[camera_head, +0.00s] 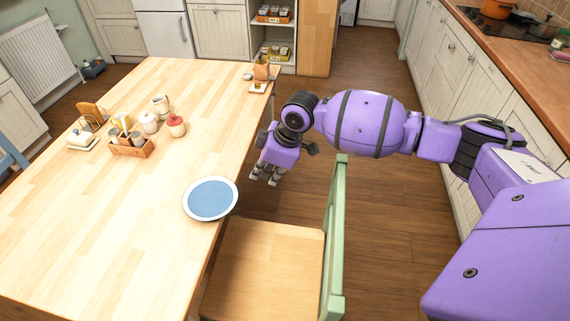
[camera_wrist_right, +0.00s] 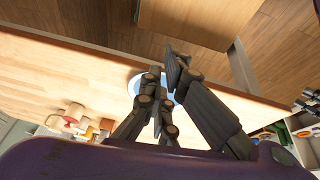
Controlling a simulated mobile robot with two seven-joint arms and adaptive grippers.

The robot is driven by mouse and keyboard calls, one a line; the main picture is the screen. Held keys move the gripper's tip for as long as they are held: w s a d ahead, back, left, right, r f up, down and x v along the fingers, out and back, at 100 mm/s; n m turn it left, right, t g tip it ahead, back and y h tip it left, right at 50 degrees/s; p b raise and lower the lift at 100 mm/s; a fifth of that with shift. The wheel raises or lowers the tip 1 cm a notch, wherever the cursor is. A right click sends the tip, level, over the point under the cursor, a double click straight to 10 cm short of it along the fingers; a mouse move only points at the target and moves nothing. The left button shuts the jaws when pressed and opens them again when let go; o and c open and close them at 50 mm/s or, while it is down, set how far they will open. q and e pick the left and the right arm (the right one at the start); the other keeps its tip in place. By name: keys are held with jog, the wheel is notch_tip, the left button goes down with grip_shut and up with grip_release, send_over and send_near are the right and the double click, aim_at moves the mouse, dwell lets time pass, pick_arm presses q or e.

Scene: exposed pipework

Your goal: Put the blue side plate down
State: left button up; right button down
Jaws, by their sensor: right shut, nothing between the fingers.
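The blue side plate (camera_head: 210,199) with a pale rim lies flat on the wooden table (camera_head: 110,230), close to its right edge. My right gripper (camera_head: 265,179) is above and beyond the table's right edge, apart from the plate, and holds nothing. In the right wrist view the fingers of my right gripper (camera_wrist_right: 168,92) are shut and empty. They hide most of the plate (camera_wrist_right: 134,84), which shows behind them. My left gripper is not in view.
A green chair with a wooden seat (camera_head: 265,268) stands against the table's right side, below my right arm. A wooden caddy (camera_head: 131,148) and several jars stand on the table's left part. The table's front part is bare. A counter (camera_head: 520,50) runs along the right.

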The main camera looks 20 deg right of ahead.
aim_at(234, 195)
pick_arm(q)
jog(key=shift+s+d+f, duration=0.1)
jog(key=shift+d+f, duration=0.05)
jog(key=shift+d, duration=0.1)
pick_arm(e)
jog(key=a+x, duration=0.1)
jog(key=x, duration=1)
jog(key=shift+s+a+m+g, duration=0.15)
jog(key=shift+a+m+g, duration=0.05)
jog(key=shift+m+g, duration=0.1)
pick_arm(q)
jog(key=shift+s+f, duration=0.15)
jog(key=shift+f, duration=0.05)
pick_arm(e)
jog(key=shift+r, duration=0.15)
jog(key=w+a, duration=0.1)
jog(key=a, duration=0.1)
jog(key=w+a+b, duration=0.1)
jog(key=a, duration=0.1)
jog(key=shift+w+a, duration=0.1)
jog(key=shift+w, duration=0.25)
jog(key=shift+w+a, duration=0.1)
jog(key=shift+a, duration=0.05)
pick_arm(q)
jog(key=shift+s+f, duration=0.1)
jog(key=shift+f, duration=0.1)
